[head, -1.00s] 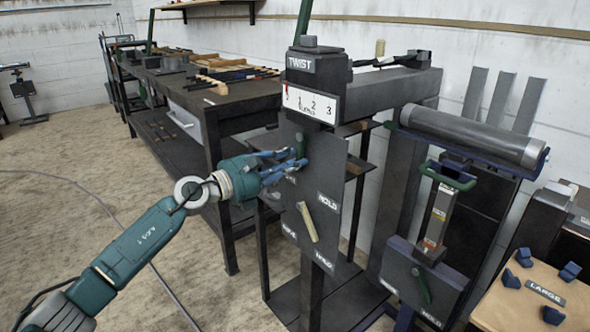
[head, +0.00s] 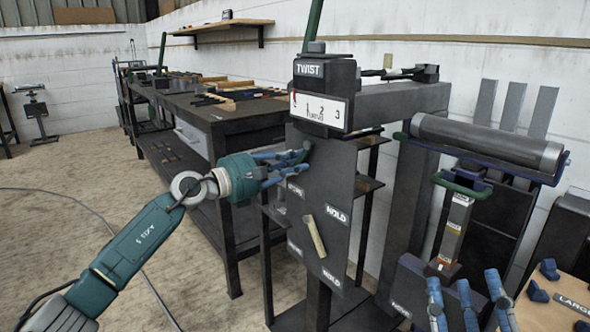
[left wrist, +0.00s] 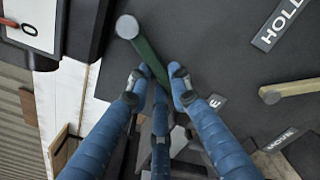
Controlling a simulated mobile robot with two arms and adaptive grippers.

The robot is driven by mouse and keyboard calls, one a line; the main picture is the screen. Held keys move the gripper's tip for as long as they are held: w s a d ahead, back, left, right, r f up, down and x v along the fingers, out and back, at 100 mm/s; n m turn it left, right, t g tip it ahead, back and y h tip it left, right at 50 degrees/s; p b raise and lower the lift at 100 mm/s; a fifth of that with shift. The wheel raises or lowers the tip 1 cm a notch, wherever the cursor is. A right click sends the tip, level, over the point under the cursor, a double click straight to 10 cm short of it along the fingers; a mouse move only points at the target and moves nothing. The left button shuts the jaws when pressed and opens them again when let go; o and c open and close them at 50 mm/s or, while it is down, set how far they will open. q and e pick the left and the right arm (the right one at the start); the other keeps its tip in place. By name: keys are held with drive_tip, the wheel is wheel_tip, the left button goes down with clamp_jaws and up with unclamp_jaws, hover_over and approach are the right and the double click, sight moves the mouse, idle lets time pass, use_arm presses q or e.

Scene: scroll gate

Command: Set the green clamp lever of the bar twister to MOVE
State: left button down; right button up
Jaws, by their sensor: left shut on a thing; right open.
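The bar twister's dark upright plate (head: 335,170) stands in the middle of the head view under the TWIST sign. The green clamp lever (head: 305,148) is near the plate's upper left, partly hidden by my fingers. In the left wrist view the lever (left wrist: 148,55) slants from its round grey cap down right between my fingertips. My left gripper (head: 292,165) is shut on it; its blue fingers also show in the left wrist view (left wrist: 158,84). A MOVE label (head: 295,190) lies just below the fingers, and a HOLD label (head: 337,215) to the lower right. My right gripper (head: 465,283) is open and empty at lower right.
A tan lever (head: 315,235) sits lower on the plate between further MOVE and HOLD labels. A scroll stand with a grey roller (head: 485,140) and green handle is right. A dark workbench (head: 240,125) stands behind left.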

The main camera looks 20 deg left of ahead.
use_arm(q)
drive_tip(key=shift+a, duration=0.1)
use_arm(e)
drive_tip(key=shift+s+d+r+t, duration=0.1)
drive_tip(key=shift+s+r+t, duration=0.4)
drive_tip(key=shift+s+r, duration=0.3)
drive_tip(key=shift+w, duration=0.1)
use_arm(q)
drive_tip(key=c, duration=1.5)
unclamp_jaws()
drive_tip(key=shift+c, duration=0.2)
use_arm(e)
drive_tip(key=shift+y, duration=0.3)
use_arm(q)
drive_tip(key=v, duration=1.2)
